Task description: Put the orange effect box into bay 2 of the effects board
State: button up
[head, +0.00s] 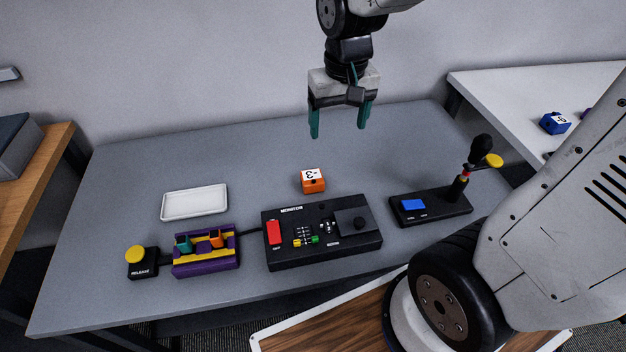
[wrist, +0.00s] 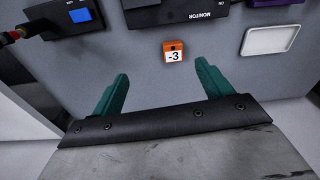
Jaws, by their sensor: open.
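The orange effect box (head: 313,181) stands on the grey table behind the monitor unit, with a white "-3" label on top. It also shows in the wrist view (wrist: 173,46), ahead of and roughly between the fingers. My gripper (head: 338,130) is open and empty, raised above the table with its teal fingers pointing down; they also show in the wrist view (wrist: 162,68). A purple-and-yellow unit (head: 206,266) at the front left holds a teal piece and an orange piece; it may be the effects board. I cannot read any bay numbers.
A black monitor unit (head: 322,258) with a red switch stands front centre. A black base (head: 430,214) with an upright lever is right, a white tray (head: 195,201) left, and a yellow release button (head: 135,254) front left. A blue box (head: 554,123) sits on the white side table.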

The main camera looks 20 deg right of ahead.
jog(key=m, duration=0.1)
send_over(311, 174)
jog(key=shift+g, duration=0.3)
notch_tip(311, 174, down, 16)
jog(key=shift+r, duration=0.1)
notch_tip(311, 174, down, 9)
jog(key=shift+r, duration=0.15)
jog(key=c, duration=1.2)
jog(key=shift+c, duration=0.2)
jog(key=shift+r, duration=0.15)
